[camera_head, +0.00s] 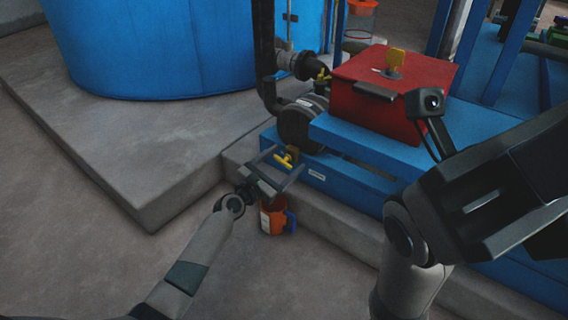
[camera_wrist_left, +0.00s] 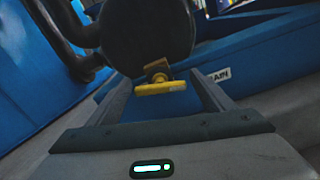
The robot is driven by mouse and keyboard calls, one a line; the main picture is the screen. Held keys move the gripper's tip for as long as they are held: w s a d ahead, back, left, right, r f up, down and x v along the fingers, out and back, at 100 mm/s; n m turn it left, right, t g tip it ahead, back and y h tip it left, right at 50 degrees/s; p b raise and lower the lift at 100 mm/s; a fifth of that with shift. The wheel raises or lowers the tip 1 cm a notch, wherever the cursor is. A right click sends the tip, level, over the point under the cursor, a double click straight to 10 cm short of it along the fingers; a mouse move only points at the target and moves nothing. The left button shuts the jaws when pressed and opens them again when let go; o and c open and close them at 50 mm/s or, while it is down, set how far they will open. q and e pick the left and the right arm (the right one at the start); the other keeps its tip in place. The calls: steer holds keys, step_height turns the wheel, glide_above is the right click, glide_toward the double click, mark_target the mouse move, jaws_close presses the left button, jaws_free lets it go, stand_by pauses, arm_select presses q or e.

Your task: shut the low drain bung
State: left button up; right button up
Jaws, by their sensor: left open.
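The drain bung is a small brass fitting with a yellow T-handle (camera_head: 284,160), low on the dark round pump casing (camera_head: 301,122). It also shows in the left wrist view, where the yellow handle (camera_wrist_left: 160,88) lies nearly level across the picture. My left gripper (camera_head: 278,163) is open, with its two fingers on either side of the handle. No contact between fingers and handle can be made out. A white label reading "DRAIN" (camera_wrist_left: 219,75) is on the blue base beside it. My right arm is at the right of the head view; its fingertips cannot be made out.
An orange jug with a blue handle (camera_head: 272,217) stands on the floor below the bung. A red box (camera_head: 393,88) with a yellow knob sits on the blue base frame (camera_head: 368,146). A large blue tank (camera_head: 160,45) stands behind on a concrete plinth (camera_head: 135,130). The floor at left is clear.

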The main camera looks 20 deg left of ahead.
arm_select(q)
steer(key=c, duration=0.9)
steer(key=shift+c, duration=0.7)
